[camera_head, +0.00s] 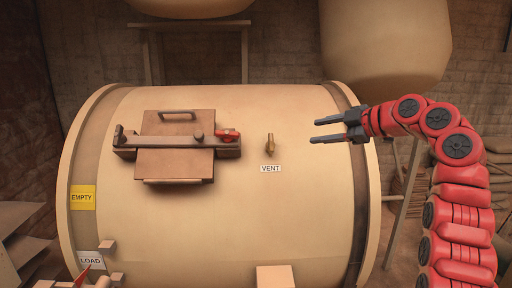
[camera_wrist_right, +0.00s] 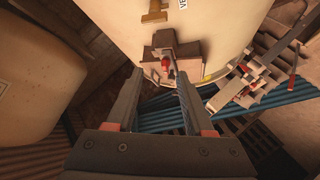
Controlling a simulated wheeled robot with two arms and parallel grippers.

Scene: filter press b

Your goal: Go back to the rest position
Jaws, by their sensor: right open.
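My right gripper (camera_head: 316,131) reaches in from the right in the head view, over the right end of the big cream drum (camera_head: 300,215). Its two dark fingers are parallel, apart and empty, pointing left. The fingers also show in the right wrist view (camera_wrist_right: 159,78), with a clear gap between them. The gripper is to the right of the small brass vent valve (camera_head: 270,145) and apart from it. My left gripper is not in view.
A hatch (camera_head: 174,165) with a crossbar and red-tipped latch (camera_head: 228,135) is on the drum. A yellow EMPTY label (camera_head: 82,197) and a LOAD label (camera_head: 90,261) are at its left. A rounded tank (camera_head: 385,45) hangs behind my right arm.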

